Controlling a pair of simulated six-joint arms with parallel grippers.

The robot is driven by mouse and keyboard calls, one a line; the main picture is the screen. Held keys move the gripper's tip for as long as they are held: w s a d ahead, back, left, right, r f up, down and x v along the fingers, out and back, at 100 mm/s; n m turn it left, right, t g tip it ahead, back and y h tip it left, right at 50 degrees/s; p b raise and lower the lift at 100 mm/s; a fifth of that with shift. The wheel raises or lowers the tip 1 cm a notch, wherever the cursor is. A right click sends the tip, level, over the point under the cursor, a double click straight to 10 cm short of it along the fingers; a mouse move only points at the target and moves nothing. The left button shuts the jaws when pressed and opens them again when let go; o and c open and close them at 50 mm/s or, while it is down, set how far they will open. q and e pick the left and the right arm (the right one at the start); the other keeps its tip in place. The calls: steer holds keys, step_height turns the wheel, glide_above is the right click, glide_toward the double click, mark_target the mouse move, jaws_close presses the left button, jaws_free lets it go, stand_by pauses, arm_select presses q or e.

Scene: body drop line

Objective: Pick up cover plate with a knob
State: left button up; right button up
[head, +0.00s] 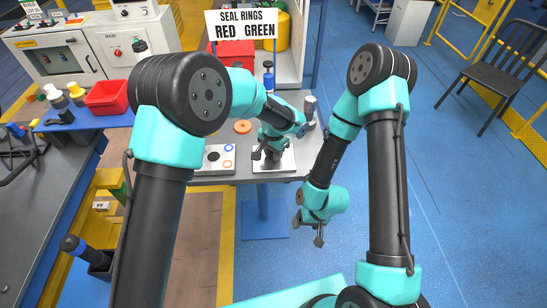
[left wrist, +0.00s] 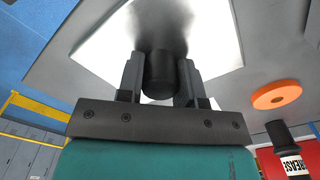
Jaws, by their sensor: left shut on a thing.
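The cover plate is a pale square plate (head: 288,160) near the front edge of the grey workbench; it also shows brightly lit in the left wrist view (left wrist: 215,35). Its black knob (left wrist: 160,75) stands between the two fingers of my left gripper (left wrist: 160,80). In the head view, my left gripper (head: 268,154) points down over the plate, shut on the knob, and hides the knob and part of the plate. I cannot tell whether the plate touches the bench. My right gripper (head: 309,232) hangs empty in front of the bench, its fingers apart.
An orange ring (head: 242,126) lies left of my left gripper. A grey cylinder (head: 309,106) stands at the right. A seal rings sign (head: 241,23) stands behind. Blue floor at right is clear up to a chair (head: 500,70).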

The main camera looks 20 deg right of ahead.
arm_select(q)
steer(key=shift+c, duration=1.3)
step_height(320, 180, up, 10)
